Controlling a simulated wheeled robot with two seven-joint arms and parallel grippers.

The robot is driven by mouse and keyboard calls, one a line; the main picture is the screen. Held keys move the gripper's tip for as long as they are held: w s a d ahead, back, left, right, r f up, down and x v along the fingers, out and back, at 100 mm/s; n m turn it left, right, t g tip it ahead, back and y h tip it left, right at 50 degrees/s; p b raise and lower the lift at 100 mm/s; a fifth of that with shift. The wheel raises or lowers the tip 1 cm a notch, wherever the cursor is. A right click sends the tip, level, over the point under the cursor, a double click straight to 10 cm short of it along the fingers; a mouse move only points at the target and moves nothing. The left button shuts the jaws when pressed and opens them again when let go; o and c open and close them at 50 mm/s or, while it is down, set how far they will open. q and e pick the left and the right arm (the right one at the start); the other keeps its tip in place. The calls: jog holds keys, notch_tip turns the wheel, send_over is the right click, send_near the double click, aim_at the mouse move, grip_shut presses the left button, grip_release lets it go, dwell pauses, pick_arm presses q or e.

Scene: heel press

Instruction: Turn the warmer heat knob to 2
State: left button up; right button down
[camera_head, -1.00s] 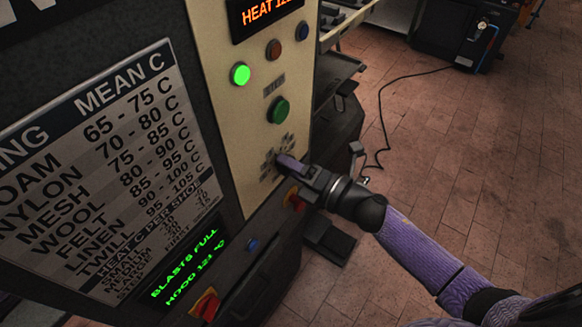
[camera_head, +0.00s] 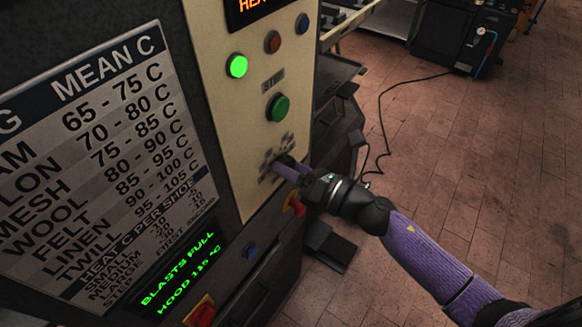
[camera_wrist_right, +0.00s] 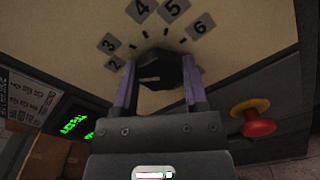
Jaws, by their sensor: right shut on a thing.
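The heat knob (camera_wrist_right: 160,72) is a dark faceted knob on the cream panel. In the right wrist view it sits between the two purple fingers of my right gripper (camera_wrist_right: 160,88), which is shut on it. A short pale mark shows on its face, pointing roughly left. Number plates 2 (camera_wrist_right: 115,64), 3, 4, 5 and 6 (camera_wrist_right: 199,26) arc around it. In the head view my right gripper (camera_head: 285,168) reaches the panel from the right and mostly hides the knob. My left gripper is not in view.
A red-and-yellow emergency button (camera_wrist_right: 256,118) is right of the knob. A green button (camera_head: 278,107) and a lit green lamp (camera_head: 237,66) are above it. A green display (camera_head: 180,273) reads "HOOD 115". Open brick floor (camera_head: 450,170) lies to the right.

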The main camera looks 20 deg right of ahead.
jog(key=shift+f, duration=0.1)
dwell(0.3)
jog(key=shift+c, duration=0.5)
grip_release()
jog(key=v, duration=1)
